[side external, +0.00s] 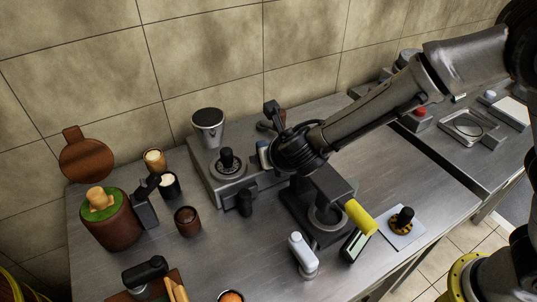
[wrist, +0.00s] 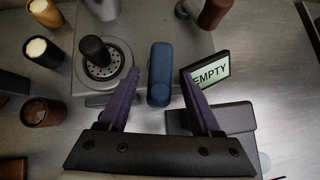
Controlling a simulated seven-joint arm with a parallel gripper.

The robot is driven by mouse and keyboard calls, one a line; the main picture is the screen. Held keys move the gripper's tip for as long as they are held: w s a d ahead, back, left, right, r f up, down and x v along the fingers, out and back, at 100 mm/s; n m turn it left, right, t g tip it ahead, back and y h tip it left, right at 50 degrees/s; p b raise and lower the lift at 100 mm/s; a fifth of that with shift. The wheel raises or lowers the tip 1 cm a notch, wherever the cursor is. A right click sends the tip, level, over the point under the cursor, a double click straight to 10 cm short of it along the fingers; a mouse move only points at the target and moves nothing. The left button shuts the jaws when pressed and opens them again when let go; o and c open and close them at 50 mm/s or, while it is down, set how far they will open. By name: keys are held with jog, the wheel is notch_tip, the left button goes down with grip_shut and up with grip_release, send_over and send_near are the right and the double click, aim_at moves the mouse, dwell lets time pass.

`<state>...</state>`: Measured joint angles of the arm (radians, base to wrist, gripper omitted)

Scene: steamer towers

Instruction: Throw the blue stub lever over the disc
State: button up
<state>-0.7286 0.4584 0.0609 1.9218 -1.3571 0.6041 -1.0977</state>
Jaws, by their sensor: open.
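The blue stub lever (wrist: 159,75) is a rounded blue block in the wrist view. It points up the picture, with its near end between the tips of my open gripper (wrist: 158,86). Gaps show on both sides, so the fingers do not appear closed on it. In the side external view the lever (side external: 263,156) is a small blue patch beside my wrist, partly hidden by it. The round perforated disc (wrist: 102,73) with a black knob lies left of the lever. It also shows on the grey unit in the side view (side external: 228,169).
An "EMPTY" sign (wrist: 209,72) stands close to the right fingertip. A metal cup (side external: 208,128) stands behind the disc. Small cups (side external: 187,222) and a brown pot (side external: 109,225) are at left. A yellow-ended handle (side external: 360,217) is at right.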

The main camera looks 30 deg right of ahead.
grip_shut()
jog(key=shift+a, duration=0.1)
dwell(0.3)
jog(key=m+h, duration=0.1)
jog(key=a+m+g+h, duration=0.1)
jog(key=m, duration=0.1)
jog(key=m+h, duration=0.1)
jog(key=m, duration=0.1)
jog(key=shift+w+a+g+h, duration=0.3)
jog(key=shift+w+a, duration=0.05)
jog(key=shift+a, duration=0.05)
jog(key=m+g+h, duration=0.1)
jog(key=m, duration=0.1)
jog(key=w+a+m+g+h, duration=0.1)
jog(key=m+g, duration=0.1)
jog(key=m, duration=0.1)
jog(key=shift+w+a+h, duration=0.1)
jog(key=shift+w+h, duration=0.1)
jog(key=shift+h, duration=0.2)
jog(key=shift+m, duration=0.3)
grip_release()
